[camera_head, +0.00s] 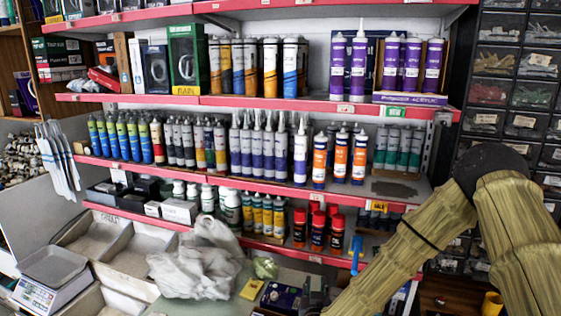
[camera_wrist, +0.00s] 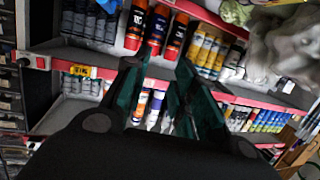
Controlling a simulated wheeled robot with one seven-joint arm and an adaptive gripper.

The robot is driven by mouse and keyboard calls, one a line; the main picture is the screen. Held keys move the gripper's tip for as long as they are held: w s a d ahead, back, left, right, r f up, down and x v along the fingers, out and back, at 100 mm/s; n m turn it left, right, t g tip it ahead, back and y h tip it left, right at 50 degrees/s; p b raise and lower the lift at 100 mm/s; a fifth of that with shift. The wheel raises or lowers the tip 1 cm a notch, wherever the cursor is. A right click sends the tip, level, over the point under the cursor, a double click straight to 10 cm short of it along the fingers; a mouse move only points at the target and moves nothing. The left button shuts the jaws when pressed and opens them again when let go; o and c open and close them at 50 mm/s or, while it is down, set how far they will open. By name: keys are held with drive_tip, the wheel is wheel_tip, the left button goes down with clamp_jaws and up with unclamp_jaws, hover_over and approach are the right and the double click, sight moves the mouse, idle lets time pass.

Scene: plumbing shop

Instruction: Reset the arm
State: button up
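My gripper (camera_wrist: 158,70) shows in the wrist view with its two dark, teal-lined fingers apart. Nothing is visible between the fingers; shelf rows show through the gap behind them. In the head view my arm, in a tan wrapped cover, bends at the right and slopes down to the lower middle. I cannot make out the gripper clearly in the head view. The wrist view looks at the shelves tilted, with red-capped cans (camera_wrist: 174,37) beyond the fingertips.
Red-edged shelves (camera_head: 260,102) hold several rows of cartridges and cans. A crumpled plastic bag (camera_head: 197,262) sits on the counter at the lower middle, with a scale (camera_head: 48,285) at left. Small-parts drawers (camera_head: 497,62) stand at right. My forearm is close to the lower shelves.

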drive_tip(key=s+d+f+n+g+y, duration=0.25)
drive_tip(key=s+f+g, duration=0.45)
drive_tip(key=s+f, duration=1.25)
drive_tip(key=s+d+f+g, duration=0.2)
drive_tip(key=s+d+f, duration=0.1)
drive_tip(key=s, duration=0.4)
drive_tip(key=s+d+f+m+g, duration=0.1)
drive_tip(key=s+d+f+g, duration=0.2)
drive_tip(key=s, duration=0.5)
drive_tip(key=s+d+f+g, duration=0.3)
drive_tip(key=s+d, duration=0.1)
drive_tip(key=s, duration=0.4)
drive_tip(key=shift+s, duration=0.25)
drive_tip(key=shift+d+m, duration=0.1)
drive_tip(key=shift+m, duration=0.15)
